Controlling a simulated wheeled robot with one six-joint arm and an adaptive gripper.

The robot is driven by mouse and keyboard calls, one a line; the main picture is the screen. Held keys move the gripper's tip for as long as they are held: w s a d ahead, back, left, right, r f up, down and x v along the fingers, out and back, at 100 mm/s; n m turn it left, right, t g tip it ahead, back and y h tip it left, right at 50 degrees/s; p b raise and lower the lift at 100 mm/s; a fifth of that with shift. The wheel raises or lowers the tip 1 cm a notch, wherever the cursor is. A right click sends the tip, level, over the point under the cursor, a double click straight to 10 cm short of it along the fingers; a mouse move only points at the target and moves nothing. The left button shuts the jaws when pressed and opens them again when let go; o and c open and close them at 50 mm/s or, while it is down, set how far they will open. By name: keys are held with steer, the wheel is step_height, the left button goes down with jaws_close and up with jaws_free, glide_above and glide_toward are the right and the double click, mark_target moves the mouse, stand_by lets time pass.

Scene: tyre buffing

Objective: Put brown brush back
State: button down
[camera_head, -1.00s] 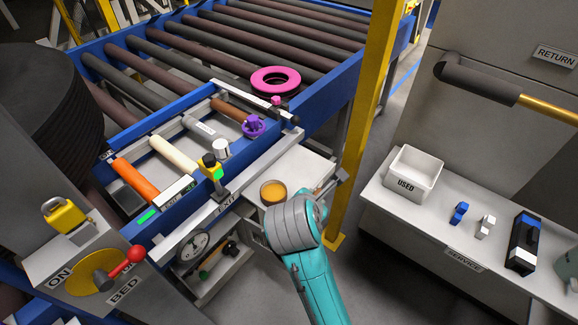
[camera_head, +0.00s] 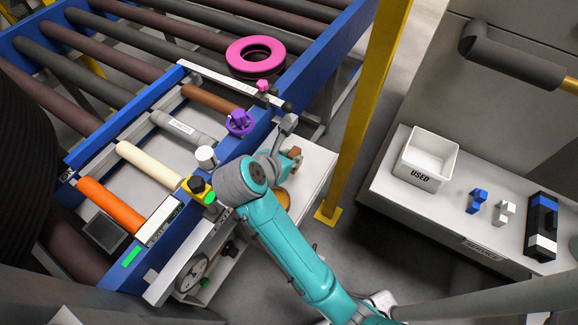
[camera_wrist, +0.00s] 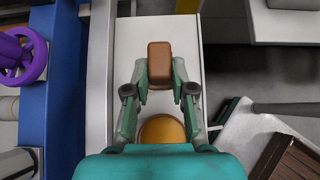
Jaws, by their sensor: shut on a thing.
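My gripper (camera_wrist: 160,82) is shut on a brown block-shaped brush (camera_wrist: 160,62), with a fingertip on each side of it. The brush is over the narrow white side shelf (camera_wrist: 187,32). I cannot tell whether it touches the shelf. In the head view the brush (camera_head: 295,153) shows small beside my gripper, just right of the blue conveyor rail. A bowl with orange contents (camera_wrist: 162,130) stands behind the brush, partly covered by my wrist. The bowl is mostly hidden by my arm in the head view (camera_head: 284,199).
The blue-framed roller conveyor (camera_head: 281,124) is at left, with a purple handwheel (camera_head: 239,122) on its edge and a pink ring (camera_head: 255,57). A yellow post (camera_head: 362,120) stands right of the shelf. The USED bin (camera_head: 428,158) sits on the right bench.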

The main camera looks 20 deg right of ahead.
steer(key=shift+f, duration=2.65)
steer(key=c, duration=1)
jaws_free()
steer(key=shift+f, duration=0.1)
